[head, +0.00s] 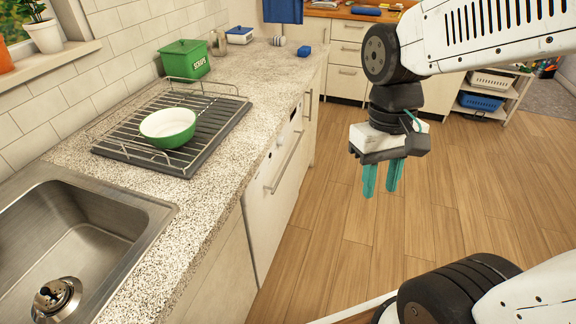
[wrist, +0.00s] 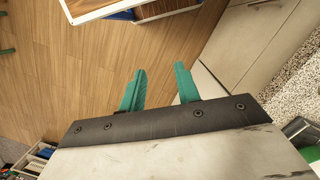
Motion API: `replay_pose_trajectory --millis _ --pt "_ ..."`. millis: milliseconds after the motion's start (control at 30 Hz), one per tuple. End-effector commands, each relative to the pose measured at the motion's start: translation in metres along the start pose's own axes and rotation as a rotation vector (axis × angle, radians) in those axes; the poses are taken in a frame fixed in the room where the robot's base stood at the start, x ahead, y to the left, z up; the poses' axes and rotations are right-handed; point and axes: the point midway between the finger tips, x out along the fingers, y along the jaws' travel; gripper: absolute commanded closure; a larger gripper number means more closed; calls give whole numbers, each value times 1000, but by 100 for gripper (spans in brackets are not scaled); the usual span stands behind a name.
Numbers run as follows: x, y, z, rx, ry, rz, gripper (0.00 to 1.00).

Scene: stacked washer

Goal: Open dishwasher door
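The dishwasher (head: 273,194) is built in under the stone counter, left of centre in the head view. Its white front looks shut, with a long bar handle (head: 284,163) and a control strip with a dark display above it. My gripper (head: 381,192) hangs over the open floor to the right of the dishwasher, apart from the handle. Its two green fingers point down in the head view with a gap between them. In the wrist view the fingers (wrist: 158,85) are spread and nothing is between them. The handle cannot be made out in the wrist view.
A drying rack (head: 222,118) with a green and white bowl (head: 168,127) stands on the counter. A sink (head: 75,240) is at the near left. A cart with baskets (head: 480,102) stands at the back right. The wooden floor (head: 330,235) before the dishwasher is clear.

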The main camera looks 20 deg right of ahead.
Motion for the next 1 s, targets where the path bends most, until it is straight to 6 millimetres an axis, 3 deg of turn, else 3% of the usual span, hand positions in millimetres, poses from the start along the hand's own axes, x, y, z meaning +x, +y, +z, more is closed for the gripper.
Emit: replay_pose_trajectory --millis 267,467,700,1000 --pt "61 8 -91 80 -20 17 68" --pt "120 14 -164 183 59 20 68" --pt "206 18 -249 337 216 -15 68" --pt "319 15 -342 575 491 -169 68"
